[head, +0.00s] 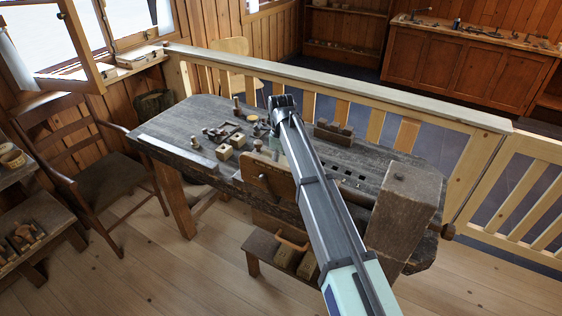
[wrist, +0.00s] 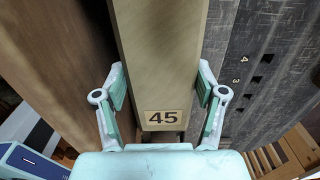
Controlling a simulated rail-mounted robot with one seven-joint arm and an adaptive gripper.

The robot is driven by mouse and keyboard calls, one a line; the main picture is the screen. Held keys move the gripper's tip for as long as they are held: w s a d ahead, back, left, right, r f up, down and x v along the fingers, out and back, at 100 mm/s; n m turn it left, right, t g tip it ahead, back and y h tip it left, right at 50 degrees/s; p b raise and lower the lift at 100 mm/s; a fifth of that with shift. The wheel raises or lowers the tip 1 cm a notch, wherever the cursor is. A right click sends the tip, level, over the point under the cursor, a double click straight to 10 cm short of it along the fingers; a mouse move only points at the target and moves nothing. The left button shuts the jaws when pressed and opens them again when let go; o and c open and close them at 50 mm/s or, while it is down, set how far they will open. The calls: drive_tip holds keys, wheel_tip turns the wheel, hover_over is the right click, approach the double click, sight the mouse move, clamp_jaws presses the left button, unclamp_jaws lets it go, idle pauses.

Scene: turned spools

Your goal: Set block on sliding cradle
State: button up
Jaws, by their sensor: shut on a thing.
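In the wrist view my gripper (wrist: 161,82) has its two pale fingers on either side of a long light wooden block (wrist: 160,35) and is shut on it. The block's near end carries a plate marked "45"; its far end runs out of the picture. I cannot tell for certain which part is the sliding cradle. Small pale wooden blocks (head: 224,152) stand on the dark workbench (head: 180,120), left of my arm.
The workbench top shows numbered square holes in the wrist view (wrist: 257,79). A brown board (head: 265,180) stands at its front edge, and a thick upright timber (head: 408,200) at its right. A notched wooden piece (head: 333,132) lies at the back. A railing (head: 350,90) runs behind.

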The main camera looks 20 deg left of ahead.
sight(281, 160)
drive_tip(key=o, duration=1.5)
drive_tip(key=shift+r+p, duration=2.15)
drive_tip(key=shift+r, duration=1.85)
